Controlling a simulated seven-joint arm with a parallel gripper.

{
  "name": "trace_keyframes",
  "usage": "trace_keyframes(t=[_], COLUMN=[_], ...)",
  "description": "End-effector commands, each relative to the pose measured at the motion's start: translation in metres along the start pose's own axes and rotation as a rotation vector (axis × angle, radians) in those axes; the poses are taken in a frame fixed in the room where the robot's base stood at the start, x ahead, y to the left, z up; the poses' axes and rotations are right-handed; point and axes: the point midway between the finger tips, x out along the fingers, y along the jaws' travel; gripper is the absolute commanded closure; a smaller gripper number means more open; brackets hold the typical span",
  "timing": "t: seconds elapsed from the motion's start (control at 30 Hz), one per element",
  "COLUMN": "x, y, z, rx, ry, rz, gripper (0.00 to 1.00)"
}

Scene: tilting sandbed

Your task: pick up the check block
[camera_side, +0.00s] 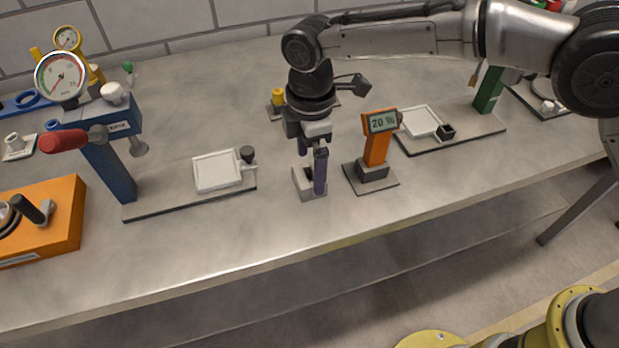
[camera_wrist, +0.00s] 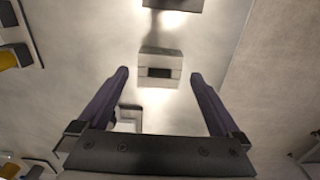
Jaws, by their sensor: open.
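A small pale grey block with a dark recess (camera_wrist: 160,70), which looks like the check block, lies ahead of and between my fingertips in the wrist view. In the side view the pale block (camera_side: 303,186) sits on the bench, partly hidden by a purple finger. My gripper (camera_side: 313,178) points down over it, and one finger overlaps it in the picture. In the wrist view my gripper (camera_wrist: 159,74) has its two purple fingers wide apart, with nothing held. I cannot tell whether a finger touches the block.
An orange post with a "20 %" display (camera_side: 376,150) stands close right of the block. A plate with a white tray (camera_side: 216,172) lies to the left, near a blue post (camera_side: 112,168) and an orange box (camera_side: 55,225). Another white tray (camera_side: 420,122) is at right. Front bench is clear.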

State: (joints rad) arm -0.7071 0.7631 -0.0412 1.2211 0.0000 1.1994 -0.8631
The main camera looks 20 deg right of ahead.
Motion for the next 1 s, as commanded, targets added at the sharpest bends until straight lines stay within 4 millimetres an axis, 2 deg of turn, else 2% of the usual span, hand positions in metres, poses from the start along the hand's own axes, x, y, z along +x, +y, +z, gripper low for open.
trace_keyframes(t=[0.1,0.2,0.53,1.0], x=[0.019,0.029,0.035,0.034], y=[0.0,0.0,0.0,0.0], z=[-0.001,-0.001,-0.001,-0.001], rx=[0.0,0.0,0.0,0.0], ry=[-0.002,0.0,0.0,0.001], rz=[-0.002,0.0,0.0,0.001], gripper=[0.0,0.0,0.02,0.86])
